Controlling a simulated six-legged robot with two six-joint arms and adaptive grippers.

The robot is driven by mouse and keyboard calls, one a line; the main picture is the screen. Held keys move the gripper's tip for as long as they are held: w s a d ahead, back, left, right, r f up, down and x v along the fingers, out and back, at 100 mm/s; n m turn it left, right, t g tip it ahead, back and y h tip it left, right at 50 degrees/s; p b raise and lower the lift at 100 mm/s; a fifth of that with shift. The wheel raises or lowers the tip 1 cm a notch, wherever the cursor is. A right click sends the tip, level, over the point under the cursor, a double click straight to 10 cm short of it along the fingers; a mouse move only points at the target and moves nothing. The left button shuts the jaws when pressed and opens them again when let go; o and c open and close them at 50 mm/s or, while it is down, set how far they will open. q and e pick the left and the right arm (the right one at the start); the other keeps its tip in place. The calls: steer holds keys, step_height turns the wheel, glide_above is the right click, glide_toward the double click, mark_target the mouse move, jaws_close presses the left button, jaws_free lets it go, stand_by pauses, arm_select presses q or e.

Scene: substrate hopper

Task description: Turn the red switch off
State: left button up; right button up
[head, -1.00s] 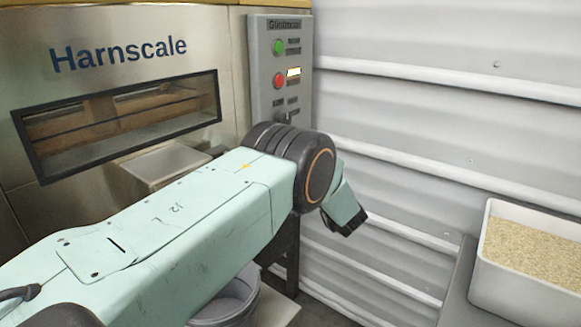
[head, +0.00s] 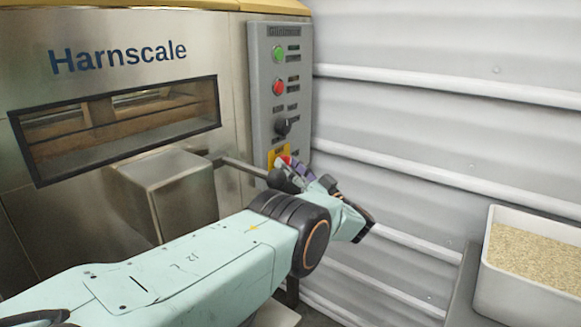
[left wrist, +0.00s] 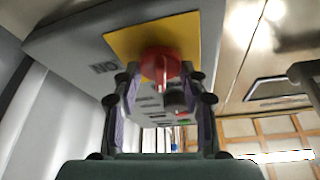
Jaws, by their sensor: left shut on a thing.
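The red switch (head: 287,159) sits on a yellow plate (head: 271,156) low on the grey control panel (head: 262,100). In the head view my left gripper partly hides it. In the left wrist view the red switch (left wrist: 161,64) stands out from its yellow plate (left wrist: 126,44), between the two fingers. My left gripper (head: 287,166) is shut on the red switch; its fingers (left wrist: 159,76) lie on either side of the knob. The knob's handle looks upright in the wrist view. My right gripper is not in view.
Above the switch, the panel has a green button (head: 278,54), a red button (head: 279,87) and a black knob (head: 283,126). A metal box (head: 165,190) and a lever (head: 240,167) stand out left of the panel. A white bin (head: 520,285) of grain stands at right.

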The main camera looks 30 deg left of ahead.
mark_target(287, 126)
arm_select(q)
steer(key=shift+r+n+g, duration=0.2)
steer(key=shift+n+g, duration=0.3)
steer(key=shift+n, duration=0.6)
steer(key=o, duration=1.2)
steer(key=shift+f, duration=0.1)
steer(key=shift+c, duration=0.2)
steer(key=shift+r, duration=5)
